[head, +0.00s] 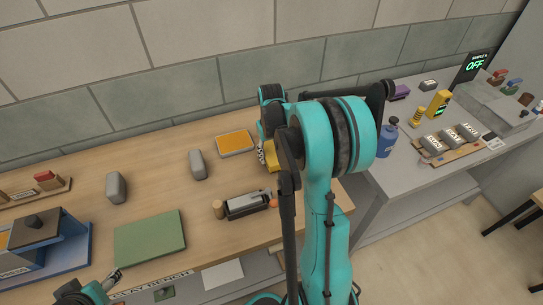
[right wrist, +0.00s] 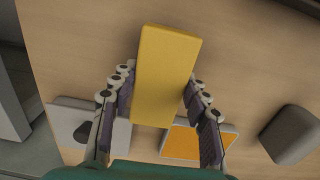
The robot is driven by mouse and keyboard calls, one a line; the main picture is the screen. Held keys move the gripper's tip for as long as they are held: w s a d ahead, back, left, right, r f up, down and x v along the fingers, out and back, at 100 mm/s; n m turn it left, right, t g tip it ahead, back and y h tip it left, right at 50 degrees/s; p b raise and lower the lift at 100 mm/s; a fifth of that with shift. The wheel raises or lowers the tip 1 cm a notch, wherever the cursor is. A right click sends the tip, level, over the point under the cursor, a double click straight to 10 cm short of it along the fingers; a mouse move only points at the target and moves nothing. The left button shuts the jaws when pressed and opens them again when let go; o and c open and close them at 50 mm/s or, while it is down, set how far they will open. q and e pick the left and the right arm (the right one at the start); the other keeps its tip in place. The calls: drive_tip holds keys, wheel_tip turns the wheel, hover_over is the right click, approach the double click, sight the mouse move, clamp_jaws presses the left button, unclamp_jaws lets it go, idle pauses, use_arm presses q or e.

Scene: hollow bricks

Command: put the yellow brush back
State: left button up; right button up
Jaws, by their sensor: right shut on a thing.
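The yellow brush (right wrist: 165,75) is a plain yellow block, held between the two fingers of my right gripper (right wrist: 160,85) in the right wrist view. In the head view a small part of the yellow brush (head: 272,157) shows beside my teal right arm, which hides most of the right gripper (head: 264,150). The brush is over the wooden table (head: 150,190); I cannot tell its exact height. My left gripper (head: 113,277) is at the lower left, over the table's front edge, and its fingers are too small to judge.
A pale tray with an orange pad (head: 235,143) lies near the brush. A light plate with a dark knob (right wrist: 95,128) is beside it. Grey blocks (head: 197,164), a green mat (head: 149,238) and a grey holder (head: 247,205) stand nearby. A grey bench (head: 400,175) is at the right.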

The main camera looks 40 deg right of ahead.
drive_tip(key=shift+r, duration=0.15)
drive_tip(key=o, duration=1)
drive_tip(key=shift+f, duration=0.2)
